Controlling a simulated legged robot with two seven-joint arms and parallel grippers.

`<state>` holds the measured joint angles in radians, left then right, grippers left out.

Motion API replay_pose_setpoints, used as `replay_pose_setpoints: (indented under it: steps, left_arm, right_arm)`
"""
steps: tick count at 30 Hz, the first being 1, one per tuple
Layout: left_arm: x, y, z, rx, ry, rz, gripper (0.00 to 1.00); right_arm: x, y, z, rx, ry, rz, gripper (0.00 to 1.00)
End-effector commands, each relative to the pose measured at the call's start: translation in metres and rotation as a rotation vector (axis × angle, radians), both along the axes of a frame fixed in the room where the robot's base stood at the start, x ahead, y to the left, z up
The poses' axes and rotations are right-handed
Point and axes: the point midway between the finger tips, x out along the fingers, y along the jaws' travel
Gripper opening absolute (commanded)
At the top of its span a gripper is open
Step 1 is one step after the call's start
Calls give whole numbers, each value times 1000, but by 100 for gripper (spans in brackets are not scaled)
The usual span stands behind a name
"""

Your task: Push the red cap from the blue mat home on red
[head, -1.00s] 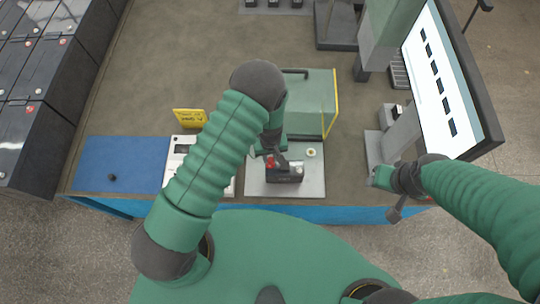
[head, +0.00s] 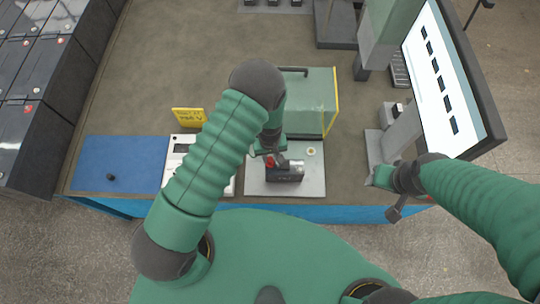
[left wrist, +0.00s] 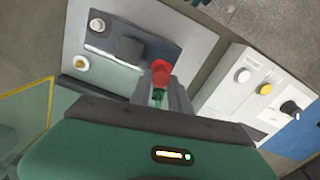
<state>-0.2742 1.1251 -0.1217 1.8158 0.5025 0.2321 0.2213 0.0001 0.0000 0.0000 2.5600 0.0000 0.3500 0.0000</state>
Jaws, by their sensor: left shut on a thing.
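My left gripper (head: 270,150) reaches down over the dark battery (head: 290,173), which rests on a light grey plate (head: 312,187). The gripper is shut on the red cap (left wrist: 161,70), which shows between its fingertips in the left wrist view. The cap is at one end of the battery (left wrist: 128,46); whether it is fully seated I cannot tell. The blue mat (head: 135,158) lies at the left of the bench and carries a small black cap (head: 111,177). My right gripper (head: 385,177) is at the right front of the bench, away from the battery; its fingers are unclear.
A white box with knobs (head: 177,160) stands between mat and plate. A yellow sign (head: 189,118) is behind it. A green case (head: 312,105) stands behind the plate. A screen (head: 448,90) stands at the right. A pale ring (head: 311,152) lies on the plate.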

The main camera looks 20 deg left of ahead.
Motion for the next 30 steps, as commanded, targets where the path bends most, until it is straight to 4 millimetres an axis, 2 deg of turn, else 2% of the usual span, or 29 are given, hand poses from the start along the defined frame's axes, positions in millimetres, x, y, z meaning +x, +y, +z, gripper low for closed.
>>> replay_pose_setpoints:
  steps: [30]
  left_arm:
    - [0,0,-9,0,0,0,0]
  right_arm:
    - [0,0,-7,0,0,0,50]
